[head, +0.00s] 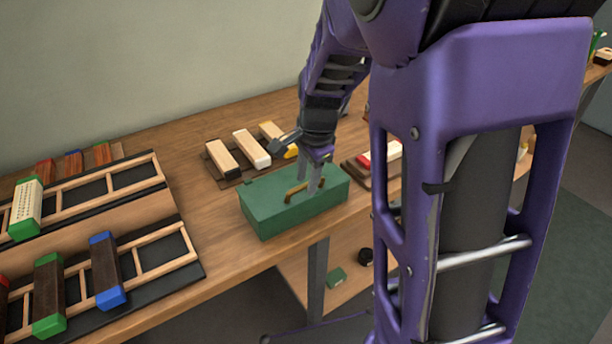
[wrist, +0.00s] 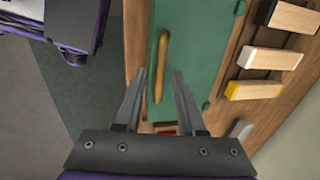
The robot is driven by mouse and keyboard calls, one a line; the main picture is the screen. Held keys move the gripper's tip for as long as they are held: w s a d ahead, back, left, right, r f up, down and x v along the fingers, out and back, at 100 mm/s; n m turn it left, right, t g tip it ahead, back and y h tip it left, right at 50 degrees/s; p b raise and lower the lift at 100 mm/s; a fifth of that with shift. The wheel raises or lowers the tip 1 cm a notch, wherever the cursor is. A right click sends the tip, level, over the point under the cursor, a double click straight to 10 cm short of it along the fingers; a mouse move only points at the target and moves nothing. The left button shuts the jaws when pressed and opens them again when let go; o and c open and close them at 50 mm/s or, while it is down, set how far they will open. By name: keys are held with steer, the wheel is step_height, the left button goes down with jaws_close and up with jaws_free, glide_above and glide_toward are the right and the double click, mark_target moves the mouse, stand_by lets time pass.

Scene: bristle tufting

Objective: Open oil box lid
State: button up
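The green oil box (head: 290,214) stands near the front edge of the wooden workbench with its lid shut. A tan bar handle (head: 297,191) sits on top of the lid; in the wrist view the handle (wrist: 161,66) runs up the picture just beyond my fingertips. The lid (wrist: 195,60) fills the middle of the wrist view. My gripper (head: 310,184) is above the box, at the handle. In the wrist view my gripper's (wrist: 160,75) two fingers are spread apart, one to each side of the handle's near end. Whether they touch it I cannot tell.
Several brush blocks lie behind the box, including a white-sided one (head: 252,148) and a yellow-ended one (wrist: 254,90). Racks with coloured brushes (head: 107,268) fill the bench's left side. A block with red (head: 364,160) lies right of the box. Bare wood (head: 210,215) shows to its left.

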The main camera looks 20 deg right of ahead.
jaws_close()
stand_by(1.2)
